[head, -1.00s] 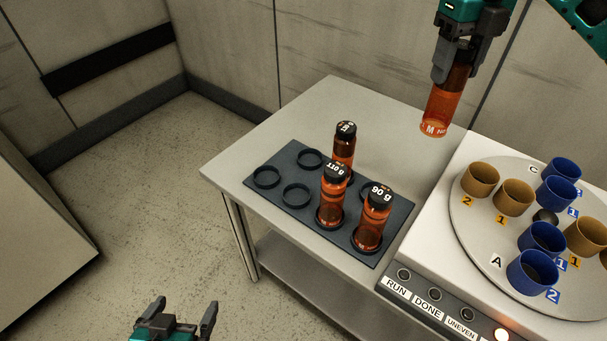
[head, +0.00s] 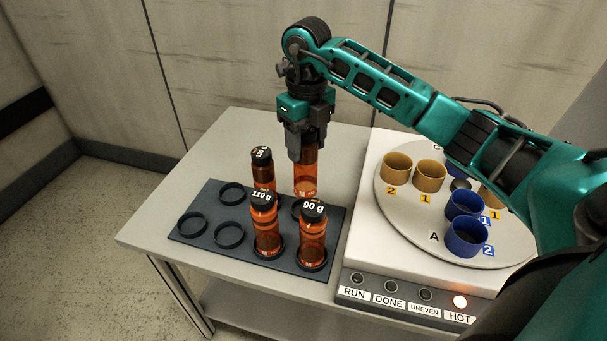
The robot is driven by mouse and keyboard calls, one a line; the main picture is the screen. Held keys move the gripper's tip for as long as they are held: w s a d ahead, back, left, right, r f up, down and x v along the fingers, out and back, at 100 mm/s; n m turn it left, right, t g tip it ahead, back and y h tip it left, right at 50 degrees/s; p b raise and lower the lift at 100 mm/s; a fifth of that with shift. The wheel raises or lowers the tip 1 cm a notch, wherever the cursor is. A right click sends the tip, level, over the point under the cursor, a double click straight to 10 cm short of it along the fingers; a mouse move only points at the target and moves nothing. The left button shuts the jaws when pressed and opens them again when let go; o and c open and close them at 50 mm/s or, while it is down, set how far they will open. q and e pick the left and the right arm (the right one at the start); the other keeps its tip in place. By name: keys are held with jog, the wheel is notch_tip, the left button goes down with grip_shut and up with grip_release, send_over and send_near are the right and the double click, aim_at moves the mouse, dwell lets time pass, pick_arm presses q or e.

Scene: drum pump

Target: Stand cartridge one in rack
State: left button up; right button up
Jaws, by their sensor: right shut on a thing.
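My right gripper (head: 307,152) is shut on an orange cartridge (head: 306,178) and holds it upright over the back right of the dark rack (head: 190,243). The cartridge's lower end is above or just behind an empty ring (head: 299,209); the exact height is hard to tell. Three orange cartridges with black caps stand in the rack: one at the back (head: 263,172), one marked 110 g (head: 266,228) and one marked 90 g (head: 312,240). The 90 g cartridge partly hides the empty ring. My left gripper is out of view.
Empty rack rings (head: 230,235) are on the left side. A white machine (head: 372,220) with a round plate of blue and tan cups (head: 429,175) stands to the right. Its HOT lamp (head: 460,302) is lit. The table (head: 150,230) is clear left of the rack.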

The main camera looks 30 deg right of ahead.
aim_at(306, 129)
notch_tip(306, 129, down, 7)
jog(key=shift+f, duration=0.3)
jog(key=o, duration=1.4)
jog(key=shift+r, duration=0.3)
notch_tip(306, 129, up, 12)
jog(key=shift+f, duration=0.15)
